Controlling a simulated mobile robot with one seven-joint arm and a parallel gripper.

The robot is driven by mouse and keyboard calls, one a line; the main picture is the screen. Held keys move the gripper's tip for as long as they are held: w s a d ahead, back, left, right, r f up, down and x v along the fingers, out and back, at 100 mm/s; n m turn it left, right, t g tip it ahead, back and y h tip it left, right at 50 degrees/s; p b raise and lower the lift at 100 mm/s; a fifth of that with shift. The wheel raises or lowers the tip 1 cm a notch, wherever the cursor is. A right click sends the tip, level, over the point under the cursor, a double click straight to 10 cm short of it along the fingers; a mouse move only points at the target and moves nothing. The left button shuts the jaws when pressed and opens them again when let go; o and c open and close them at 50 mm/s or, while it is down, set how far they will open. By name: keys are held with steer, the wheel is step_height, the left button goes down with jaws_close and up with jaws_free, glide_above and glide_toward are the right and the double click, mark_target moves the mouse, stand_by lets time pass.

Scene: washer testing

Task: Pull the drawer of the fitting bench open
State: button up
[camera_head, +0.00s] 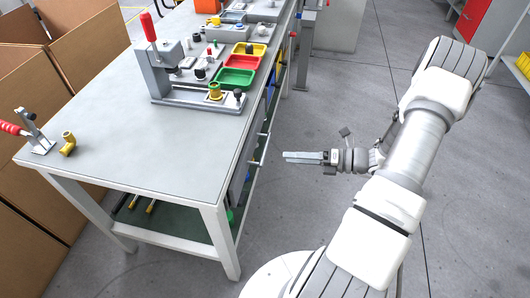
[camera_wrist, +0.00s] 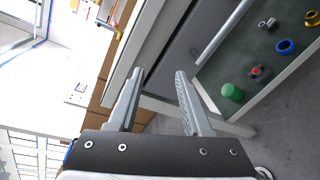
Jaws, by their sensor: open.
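The fitting bench (camera_head: 150,110) has a grey top and white legs. Its grey drawer front is under the right edge of the top and is seen steeply from the side in the head view; it fills the upper middle of the wrist view (camera_wrist: 182,52). A pale bar handle (camera_head: 262,148) runs along the front; it also shows in the wrist view (camera_wrist: 222,32), to the right of my fingers. My gripper (camera_head: 285,157) is open and empty, pointing at the bench side, a little right of the handle and apart from it. The drawer looks closed.
A green lower shelf (camera_wrist: 262,75) holds a green cap (camera_wrist: 232,92), a blue ring (camera_wrist: 286,47) and other fittings. On the bench top stand a red-handled press (camera_head: 160,65), coloured bins (camera_head: 235,78) and a yellow elbow (camera_head: 68,143).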

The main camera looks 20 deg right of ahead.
steer(key=d+f+m+t+h+b, duration=0.25)
steer(key=d+f+m+t, duration=0.35)
steer(key=f+m, duration=0.4)
steer(key=b, duration=0.2)
glide_toward(253, 143)
steer(key=shift+h, duration=0.45)
steer(key=x, duration=0.5)
steer(key=shift+w+f, duration=0.1)
steer(key=shift+w, duration=0.1)
jaws_close()
